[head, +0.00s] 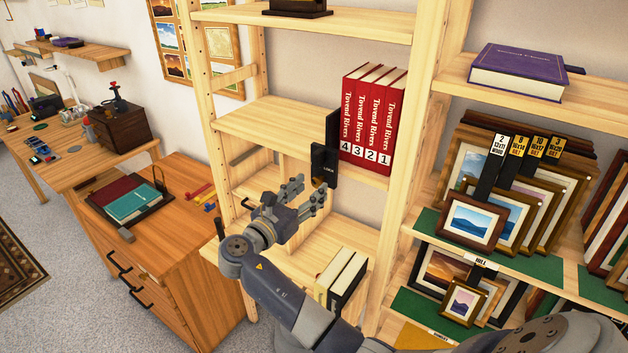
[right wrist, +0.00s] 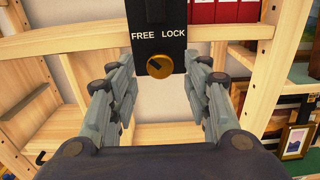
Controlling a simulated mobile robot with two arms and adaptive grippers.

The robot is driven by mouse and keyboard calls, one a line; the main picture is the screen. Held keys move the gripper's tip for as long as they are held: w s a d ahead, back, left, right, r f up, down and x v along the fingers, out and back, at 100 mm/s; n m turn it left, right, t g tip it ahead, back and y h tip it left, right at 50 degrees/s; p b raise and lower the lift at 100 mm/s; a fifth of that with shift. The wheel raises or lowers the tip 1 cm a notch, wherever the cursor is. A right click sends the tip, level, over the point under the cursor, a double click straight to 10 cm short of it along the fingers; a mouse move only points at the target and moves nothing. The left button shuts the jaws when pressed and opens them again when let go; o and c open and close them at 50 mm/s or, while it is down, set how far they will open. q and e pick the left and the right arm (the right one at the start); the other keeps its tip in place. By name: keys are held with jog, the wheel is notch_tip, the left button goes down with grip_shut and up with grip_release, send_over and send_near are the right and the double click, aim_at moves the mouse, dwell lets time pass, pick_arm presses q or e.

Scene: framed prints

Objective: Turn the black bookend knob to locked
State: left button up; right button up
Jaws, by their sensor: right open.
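The black bookend (head: 331,131) stands upright on the middle shelf at the left end of a row of red books. Its black front plate (right wrist: 174,14) carries the words FREE and LOCK. The round brass knob (right wrist: 159,66) sits below these words; a dark mark on it appears to slant up-left toward FREE. In the head view the knob is small and close to my gripper. My right gripper (head: 307,190) is open and faces the plate. In the right wrist view its fingers (right wrist: 161,77) lie left and right of the knob, apart from it. My left gripper is not in view.
The red books (head: 371,118) stand right of the bookend. Light wooden shelf posts (head: 402,180) rise on both sides. Cream-coloured books (head: 343,275) stand on the shelf below. Framed prints (head: 473,222) fill the right bay. A wooden cabinet (head: 175,250) stands at the left.

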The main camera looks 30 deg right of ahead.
aim_at(319, 181)
jog(key=shift+p+x, duration=0.3)
jog(key=shift+x, duration=1.15)
jog(key=c, duration=1.1)
jog(key=shift+o, duration=0.2)
